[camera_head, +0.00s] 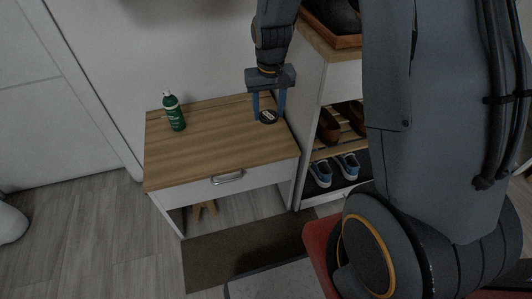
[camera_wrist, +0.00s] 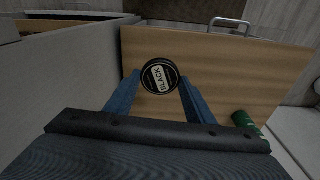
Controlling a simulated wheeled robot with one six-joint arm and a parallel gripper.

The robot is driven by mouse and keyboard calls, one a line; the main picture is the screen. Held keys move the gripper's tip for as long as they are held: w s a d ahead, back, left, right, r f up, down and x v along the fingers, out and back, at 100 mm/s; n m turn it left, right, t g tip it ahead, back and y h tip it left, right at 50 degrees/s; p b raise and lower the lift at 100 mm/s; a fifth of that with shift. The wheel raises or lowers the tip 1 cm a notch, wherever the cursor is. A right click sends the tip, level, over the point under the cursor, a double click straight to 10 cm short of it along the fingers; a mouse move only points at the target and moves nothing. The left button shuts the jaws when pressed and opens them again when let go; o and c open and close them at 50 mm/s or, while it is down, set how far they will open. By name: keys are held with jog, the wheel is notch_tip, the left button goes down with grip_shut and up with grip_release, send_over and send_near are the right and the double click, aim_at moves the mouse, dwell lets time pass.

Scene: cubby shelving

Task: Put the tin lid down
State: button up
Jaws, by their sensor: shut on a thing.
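The tin lid is a round black disc with a pale "BLACK" label. In the head view the tin lid (camera_head: 268,117) is between my gripper's fingertips at the right rear of the wooden cabinet top (camera_head: 205,150). In the wrist view the tin lid (camera_wrist: 160,75) faces the camera between the two blue fingers. My gripper (camera_head: 268,112) points down and is shut on the lid; it also shows in the wrist view (camera_wrist: 160,82). The lid is at or just above the wood; I cannot tell whether it touches.
A green bottle (camera_head: 173,112) stands at the back left of the cabinet top; it also shows in the wrist view (camera_wrist: 245,122). A taller shoe rack (camera_head: 314,95) rises close to my gripper on the right. The middle and front of the top are clear.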

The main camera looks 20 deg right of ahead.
aim_at(268, 113)
jog(key=shift+w+f+b, duration=0.25)
jog(key=shift+f+b, duration=0.45)
jog(key=shift+f, duration=0.05)
jog(key=shift+w+f+b, duration=0.25)
jog(key=shift+f+b, duration=0.4)
jog(key=shift+f, duration=0.05)
jog(key=shift+f+b, duration=1)
jog(key=shift+f, duration=3.8)
jog(key=shift+f, duration=0.4)
jog(key=shift+f, duration=0.2)
jog(key=o, duration=1.1)
